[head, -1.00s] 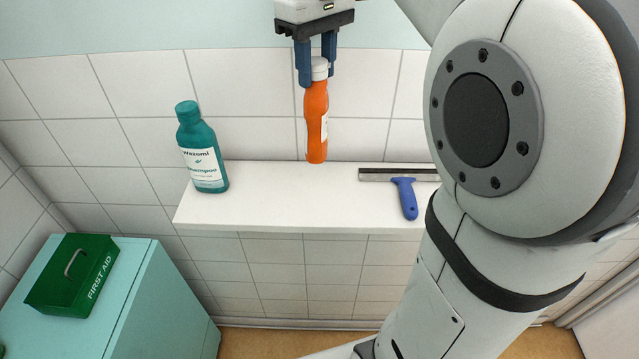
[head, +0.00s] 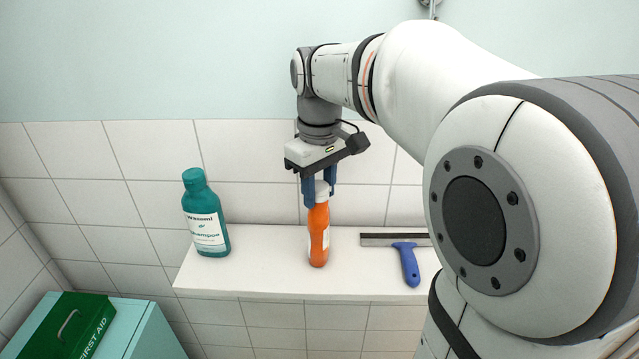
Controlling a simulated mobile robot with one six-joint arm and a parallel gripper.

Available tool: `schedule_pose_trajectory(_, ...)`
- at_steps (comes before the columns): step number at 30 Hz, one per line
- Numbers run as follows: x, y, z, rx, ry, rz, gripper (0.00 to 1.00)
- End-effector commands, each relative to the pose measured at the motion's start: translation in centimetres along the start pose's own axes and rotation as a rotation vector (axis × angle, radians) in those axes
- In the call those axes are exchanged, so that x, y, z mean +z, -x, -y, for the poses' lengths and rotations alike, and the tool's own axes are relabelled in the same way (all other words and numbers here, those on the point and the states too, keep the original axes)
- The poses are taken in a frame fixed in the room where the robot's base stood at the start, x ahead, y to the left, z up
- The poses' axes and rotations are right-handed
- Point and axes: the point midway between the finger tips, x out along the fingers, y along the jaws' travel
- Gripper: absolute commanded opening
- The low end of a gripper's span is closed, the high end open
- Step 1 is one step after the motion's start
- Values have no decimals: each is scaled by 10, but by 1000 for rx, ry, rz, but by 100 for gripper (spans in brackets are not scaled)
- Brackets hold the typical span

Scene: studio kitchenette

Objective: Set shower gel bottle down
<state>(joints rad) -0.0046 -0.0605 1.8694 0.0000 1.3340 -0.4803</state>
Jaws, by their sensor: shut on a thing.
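The shower gel bottle (head: 319,243) is orange with a white cap and a pale label. It is upright at the middle of the white shelf (head: 265,277). Its base appears to be at the shelf surface, but I cannot tell for certain whether it touches. My gripper (head: 319,197) points down from above and is shut on the bottle's cap end, one finger on each side. The fingers partly hide the cap.
A teal shampoo bottle (head: 206,222) stands at the shelf's left end. A squeegee with a blue handle (head: 408,265) lies to the right. Bare shelf lies on both sides of the orange bottle. A green first aid box (head: 68,328) sits on a teal cabinet (head: 140,335) lower left.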

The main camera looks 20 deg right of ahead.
Motion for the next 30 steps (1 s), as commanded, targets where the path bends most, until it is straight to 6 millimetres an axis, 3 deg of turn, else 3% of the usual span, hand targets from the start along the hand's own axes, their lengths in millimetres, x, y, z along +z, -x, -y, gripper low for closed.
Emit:
schedule_pose_trajectory(4, 0, -3, 0, 0, -1, -1, 0)
schedule_pose_trajectory(5, 0, -4, 0, 0, -1, 0, 35)
schedule_pose_trajectory(12, 0, -3, 0, 0, -1, 0, 55)
schedule_pose_trajectory(23, 0, 4, -1, 1, -2, -2, 56)
schedule_pose_trajectory(30, -1, 48, -2, 2, -2, -5, 56)
